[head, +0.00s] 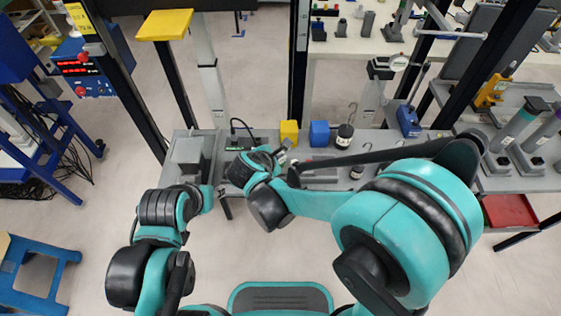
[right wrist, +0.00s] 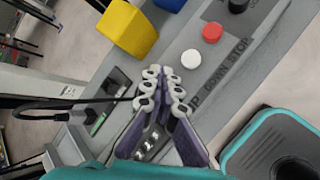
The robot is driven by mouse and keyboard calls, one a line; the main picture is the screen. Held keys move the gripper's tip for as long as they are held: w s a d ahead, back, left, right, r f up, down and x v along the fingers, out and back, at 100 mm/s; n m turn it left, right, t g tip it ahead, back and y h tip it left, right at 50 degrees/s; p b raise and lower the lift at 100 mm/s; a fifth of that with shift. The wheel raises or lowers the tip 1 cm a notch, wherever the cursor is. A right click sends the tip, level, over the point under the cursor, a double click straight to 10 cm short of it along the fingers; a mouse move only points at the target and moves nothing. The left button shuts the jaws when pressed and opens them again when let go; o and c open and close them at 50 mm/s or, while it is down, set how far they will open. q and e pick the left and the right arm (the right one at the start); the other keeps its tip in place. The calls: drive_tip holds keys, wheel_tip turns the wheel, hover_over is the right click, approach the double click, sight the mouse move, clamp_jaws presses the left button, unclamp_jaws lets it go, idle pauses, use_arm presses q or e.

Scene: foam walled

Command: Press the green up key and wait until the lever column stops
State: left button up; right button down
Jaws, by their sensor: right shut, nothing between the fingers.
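In the right wrist view a grey key panel (right wrist: 228,72) carries the printed words DOWN and STOP. A white key (right wrist: 191,58) and a red key (right wrist: 212,32) stand on it. My right gripper (right wrist: 166,84) is shut and empty, with its fingertips over the row of keys beside the white one. The green up key is not visible; the fingers cover that end of the row. I cannot tell whether the tips touch a key. In the head view my right gripper (head: 284,157) is at the bench's front. Which upright is the lever column is unclear; a pale column (head: 212,85) stands behind the bench.
A yellow block (head: 289,133) and a blue block (head: 319,133) stand close behind my right gripper. Black-topped weights (head: 344,136) stand to their right. A grey box (head: 188,152) sits at the bench's left end. A yellow plate (head: 165,25) is raised at upper left.

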drive_tip(key=shift+f+b, duration=0.4)
drive_tip(key=shift+f, duration=0.05)
